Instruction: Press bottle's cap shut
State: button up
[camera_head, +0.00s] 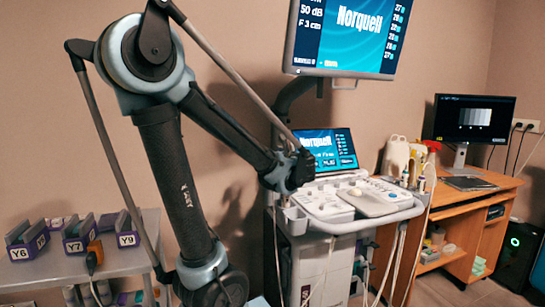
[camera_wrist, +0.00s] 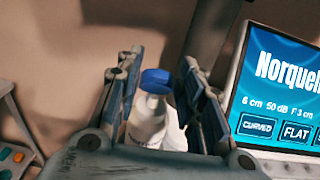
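In the wrist view a white bottle (camera_wrist: 147,122) with a blue cap (camera_wrist: 155,80) stands between and beyond the two fingers of my gripper (camera_wrist: 161,62). The fingers are apart and nothing is held between them. The cap looks a little tilted on the bottle's top; I cannot tell whether it is fully seated. The bottle's lower part is hidden behind my gripper's body. In the head view my arm's end covers the area in front of the ultrasound cart, and I cannot make out the gripper fingers or the blue cap there.
The ultrasound cart's panel (camera_head: 378,200) and large monitor (camera_head: 347,38) are beside my arm. A desk (camera_head: 453,217) with a white jug (camera_head: 396,156) and a dark monitor (camera_head: 474,120) is at right. A grey shelf (camera_head: 123,261) with labelled bins is at left.

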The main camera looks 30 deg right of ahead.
jog(key=shift+s, duration=0.15)
jog(key=v, duration=1.1)
jog(key=shift+s+a, duration=0.15)
jog(key=shift+s, duration=0.15)
jog(key=shift+c, duration=0.6)
